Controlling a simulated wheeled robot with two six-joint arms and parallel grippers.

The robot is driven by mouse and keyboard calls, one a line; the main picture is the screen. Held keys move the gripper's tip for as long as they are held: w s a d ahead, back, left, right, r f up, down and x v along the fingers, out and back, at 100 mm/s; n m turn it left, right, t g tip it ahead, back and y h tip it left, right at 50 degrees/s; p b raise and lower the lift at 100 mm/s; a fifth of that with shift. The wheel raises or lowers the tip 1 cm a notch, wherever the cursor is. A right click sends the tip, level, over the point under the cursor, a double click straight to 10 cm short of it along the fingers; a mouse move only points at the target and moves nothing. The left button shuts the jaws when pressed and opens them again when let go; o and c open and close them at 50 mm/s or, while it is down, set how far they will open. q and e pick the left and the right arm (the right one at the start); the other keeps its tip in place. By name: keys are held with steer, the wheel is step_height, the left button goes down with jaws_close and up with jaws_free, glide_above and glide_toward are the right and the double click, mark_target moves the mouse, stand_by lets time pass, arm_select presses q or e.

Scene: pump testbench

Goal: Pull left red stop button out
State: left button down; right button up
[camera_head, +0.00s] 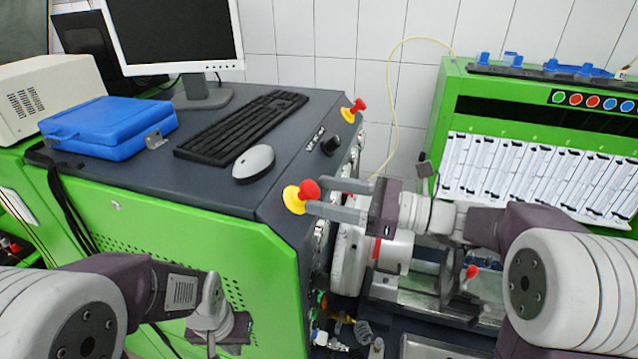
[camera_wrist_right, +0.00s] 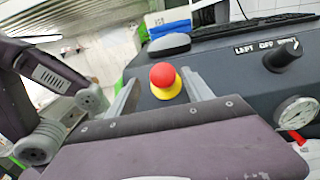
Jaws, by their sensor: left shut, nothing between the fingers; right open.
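The left red stop button (camera_head: 309,189) has a red mushroom head on a yellow base and sits at the near corner of the dark bench top. My right gripper (camera_head: 316,195) is open, its two grey fingers reaching toward the button from the right. In the right wrist view the same red button (camera_wrist_right: 163,76) shows between the fingertips (camera_wrist_right: 160,76), with a gap on each side. Whether the tips reach past the head is unclear. My left gripper (camera_head: 212,345) is shut and empty, low in front of the green cabinet side.
A second red stop button (camera_head: 357,106) stands at the far corner. A black knob (camera_head: 331,145), mouse (camera_head: 254,163) and keyboard (camera_head: 243,126) lie on the bench top. Pump parts and a white cylinder (camera_head: 350,258) are below my right gripper. A green panel (camera_head: 450,100) stands at right.

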mark_target(312, 186)
steer(key=x, duration=0.4)
steer(key=shift+w+a+f, duration=0.1)
steer(key=shift+w+f, duration=0.2)
steer(key=shift+w, duration=0.2)
steer(key=shift+s+a, duration=0.15)
steer(key=shift+a, duration=0.15)
steer(key=shift+s+d+r, duration=0.1)
steer(key=shift+s+r, duration=0.05)
steer(key=shift+s, duration=0.1)
steer(key=shift+s+d, duration=0.15)
steer(key=shift+d, duration=0.2)
steer(key=c, duration=0.6)
steer(key=shift+d, duration=0.35)
steer(key=c, duration=0.4)
steer(key=shift+w, duration=0.3)
jaws_close()
steer(key=shift+s, duration=0.2)
steer(key=shift+r+p, duration=0.35)
steer(key=shift+p, duration=0.05)
steer(key=shift+w+d+r, duration=0.1)
steer(key=shift+d+r, duration=0.15)
steer(key=shift+d, duration=0.25)
arm_select(q)
steer(key=shift+w+a+r, duration=0.35)
steer(key=shift+r, duration=0.25)
arm_select(e)
steer(key=o, duration=1)
jaws_free()
steer(key=shift+a, duration=0.1)
